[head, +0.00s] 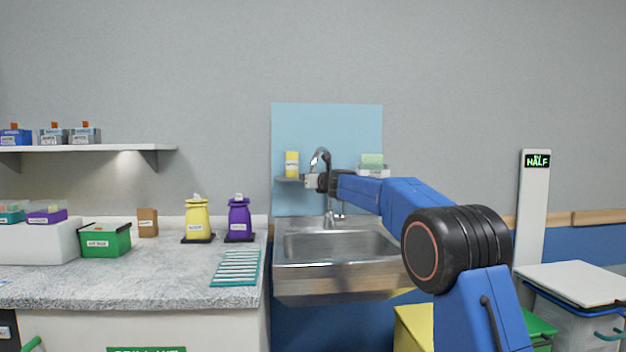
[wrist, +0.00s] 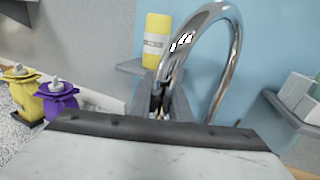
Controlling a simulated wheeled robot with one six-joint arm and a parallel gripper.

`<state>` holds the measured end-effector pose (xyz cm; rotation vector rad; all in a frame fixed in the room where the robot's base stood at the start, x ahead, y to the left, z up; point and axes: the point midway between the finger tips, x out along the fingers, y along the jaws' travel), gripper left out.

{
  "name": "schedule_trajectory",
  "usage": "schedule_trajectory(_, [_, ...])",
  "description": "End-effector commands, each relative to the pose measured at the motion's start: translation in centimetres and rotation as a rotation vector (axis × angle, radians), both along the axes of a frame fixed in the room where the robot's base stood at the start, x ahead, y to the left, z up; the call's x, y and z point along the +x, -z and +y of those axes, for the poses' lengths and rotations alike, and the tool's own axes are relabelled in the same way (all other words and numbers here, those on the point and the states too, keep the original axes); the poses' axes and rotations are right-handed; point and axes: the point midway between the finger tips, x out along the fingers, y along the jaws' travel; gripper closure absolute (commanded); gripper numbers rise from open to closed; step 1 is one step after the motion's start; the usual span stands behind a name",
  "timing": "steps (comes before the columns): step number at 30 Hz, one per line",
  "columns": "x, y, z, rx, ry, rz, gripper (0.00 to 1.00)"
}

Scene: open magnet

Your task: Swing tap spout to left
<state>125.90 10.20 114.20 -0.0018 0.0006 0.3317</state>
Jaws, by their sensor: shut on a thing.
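The chrome tap (head: 328,190) rises in a curved spout at the back of the steel sink (head: 330,245). In the wrist view the spout (wrist: 233,50) arches large in front of the camera. The exact contact between fingers and spout is hidden.
A yellow bottle (head: 292,164) stands on a small shelf left of the tap. Yellow (head: 198,221) and purple (head: 239,219) containers stand on the counter. Blue splash panel (head: 327,125) is close behind.

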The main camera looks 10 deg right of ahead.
Motion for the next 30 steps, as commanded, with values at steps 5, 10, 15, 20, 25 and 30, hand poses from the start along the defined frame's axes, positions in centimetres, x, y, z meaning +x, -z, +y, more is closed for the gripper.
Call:
schedule_trajectory(5, [0.36,-0.2,-0.53,0.002,0.011,-0.003,1.0])
schedule_trajectory(10, [0.45,-0.25,-0.67,0.002,0.014,-0.003,1.0])
schedule_trajectory(15, [0.5,-0.23,-0.76,0.002,0.015,-0.003,1.0])
schedule_trajectory(20, [0.52,-0.18,-0.78,0.002,0.016,-0.003,1.0])
schedule_trajectory(25, [0.52,-0.13,-0.74,0.002,0.015,-0.002,0.68])
schedule_trajectory(30, [0.44,-0.12,-0.44,0.002,0.01,-0.002,0.64])
